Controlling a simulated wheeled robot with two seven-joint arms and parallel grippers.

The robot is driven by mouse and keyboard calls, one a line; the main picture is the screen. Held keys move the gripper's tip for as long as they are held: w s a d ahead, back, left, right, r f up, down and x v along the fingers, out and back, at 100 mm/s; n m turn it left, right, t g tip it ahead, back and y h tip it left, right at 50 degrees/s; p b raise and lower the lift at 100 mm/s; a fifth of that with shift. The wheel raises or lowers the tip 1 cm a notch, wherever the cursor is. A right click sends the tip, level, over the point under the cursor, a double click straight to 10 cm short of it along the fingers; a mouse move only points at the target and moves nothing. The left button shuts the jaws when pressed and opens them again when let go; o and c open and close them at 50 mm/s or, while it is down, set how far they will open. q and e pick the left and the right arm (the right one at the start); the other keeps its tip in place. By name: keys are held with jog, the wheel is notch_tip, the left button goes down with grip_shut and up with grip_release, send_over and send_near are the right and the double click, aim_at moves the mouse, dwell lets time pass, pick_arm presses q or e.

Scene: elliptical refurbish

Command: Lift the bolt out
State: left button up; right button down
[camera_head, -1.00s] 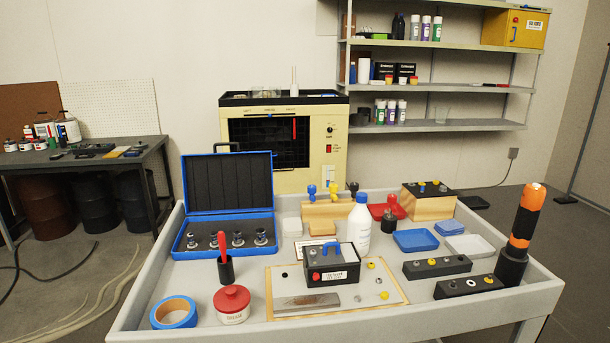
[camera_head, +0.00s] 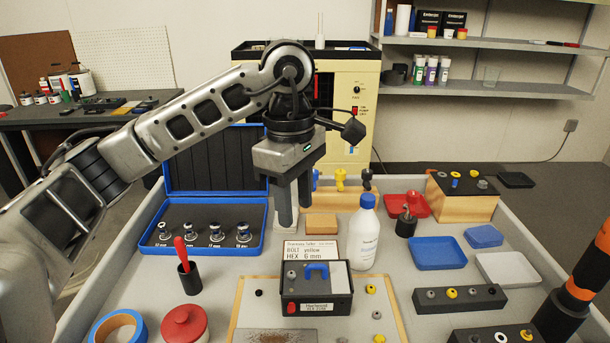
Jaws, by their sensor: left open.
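My left gripper (camera_head: 295,208) points down above the tray, its two fingers apart with nothing between them. It hangs behind and above a black box (camera_head: 316,297) with a blue handle and a small bolt head on its top. A card (camera_head: 311,249) behind the box reads "BOLT yellow" and "HEX 6 mm". Yellow pieces show on the board (camera_head: 371,289), on the dark strip (camera_head: 451,292) and on the black-topped wooden block (camera_head: 455,174). I cannot tell which is the task's bolt. My right gripper is not in view.
A blue case (camera_head: 210,232) with several sockets stands open at left. A white bottle (camera_head: 362,236) stands upright right of the gripper. A red-handled tool (camera_head: 183,254) stands in a black cup. Blue trays (camera_head: 437,253) lie at right. An orange and black tool (camera_head: 578,270) stands at far right.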

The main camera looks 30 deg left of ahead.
aim_at(292, 273)
pick_arm(q)
jog(key=shift+y, duration=0.3)
jog(key=f, duration=0.5)
jog(key=a+f+b, duration=0.1)
jog(key=f, duration=0.9)
jog(key=shift+w+a, duration=0.2)
jog(key=shift+w, duration=0.05)
grip_shut()
